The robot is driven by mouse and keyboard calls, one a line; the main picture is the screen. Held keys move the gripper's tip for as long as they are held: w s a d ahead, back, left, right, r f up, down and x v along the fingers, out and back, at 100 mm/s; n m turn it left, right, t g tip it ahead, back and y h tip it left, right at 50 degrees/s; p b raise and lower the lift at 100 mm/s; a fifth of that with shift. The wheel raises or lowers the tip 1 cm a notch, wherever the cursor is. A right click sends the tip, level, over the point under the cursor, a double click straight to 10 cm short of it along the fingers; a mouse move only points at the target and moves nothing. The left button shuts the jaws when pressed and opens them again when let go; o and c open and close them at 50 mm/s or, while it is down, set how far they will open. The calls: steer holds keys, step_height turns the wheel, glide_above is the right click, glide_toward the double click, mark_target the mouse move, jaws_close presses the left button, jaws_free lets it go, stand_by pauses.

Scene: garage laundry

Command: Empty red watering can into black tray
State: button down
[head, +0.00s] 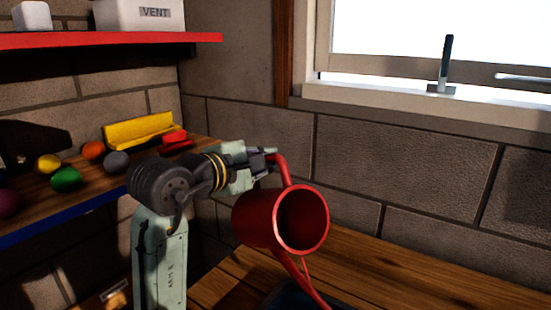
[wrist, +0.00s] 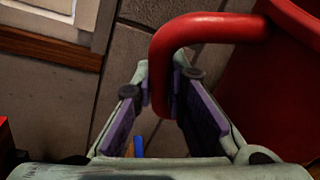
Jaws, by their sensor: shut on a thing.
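The red watering can (head: 262,222) hangs in the air in the middle of the head view. It is tilted, with its open mouth facing the camera and its spout slanting down to the right. My gripper (head: 266,161) is shut on the can's handle. In the wrist view the red handle (wrist: 190,33) passes between the two finger pads, with the can's body at the right. A dark object, likely the black tray (head: 283,300), shows at the bottom edge under the spout. Most of it is cut off, and whether anything lies in it cannot be seen.
A wooden worktop (head: 390,275) runs along the block wall. At left, a shelf (head: 95,195) holds several coloured balls and a yellow holder (head: 139,130). A red shelf (head: 110,40) hangs above it. A window (head: 430,50) is at upper right.

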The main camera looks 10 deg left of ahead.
steer(key=shift+w+a+f, duration=0.2)
steer(key=shift+w+a, duration=0.15)
steer(key=shift+a, duration=0.05)
steer(key=w+a+f+n+g+h+p, duration=0.3)
steer(key=w+a+f+n+g, duration=0.1)
steer(key=f+n, duration=0.4)
step_height(320, 180, down, 2)
steer(key=shift+w+a+n+g+p, duration=0.3)
steer(key=shift+w+a+p, duration=0.1)
steer(key=shift+w+a, duration=0.4)
steer(key=shift+s+a, duration=0.15)
